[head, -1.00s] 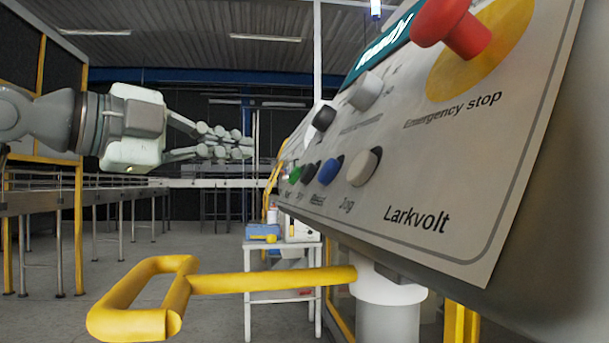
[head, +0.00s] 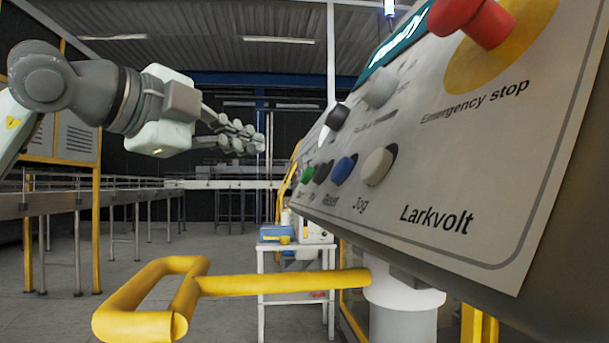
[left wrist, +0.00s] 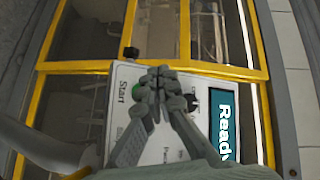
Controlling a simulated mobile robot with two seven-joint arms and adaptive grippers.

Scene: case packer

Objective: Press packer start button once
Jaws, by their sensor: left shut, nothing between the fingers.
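The control panel (head: 440,225) fills the right of the head view, with a row of buttons along its lower part. The green start button (head: 307,173) is at the far end of that row. In the left wrist view the green button (left wrist: 137,92) lies beside the word "Start", partly hidden by my fingers. My left gripper (head: 256,141) is shut and empty, left of the panel and apart from it in the head view. In the left wrist view its fingertips (left wrist: 160,75) appear just right of the green button; the gap to the panel is unclear. My right gripper is not in view.
A red emergency stop (head: 478,20) and black (head: 338,117), blue (head: 343,169) and white (head: 377,166) controls share the panel. A yellow tubular handle (head: 270,283) sticks out below. A small white table (head: 290,246) stands behind. A conveyor (head: 60,203) runs at left.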

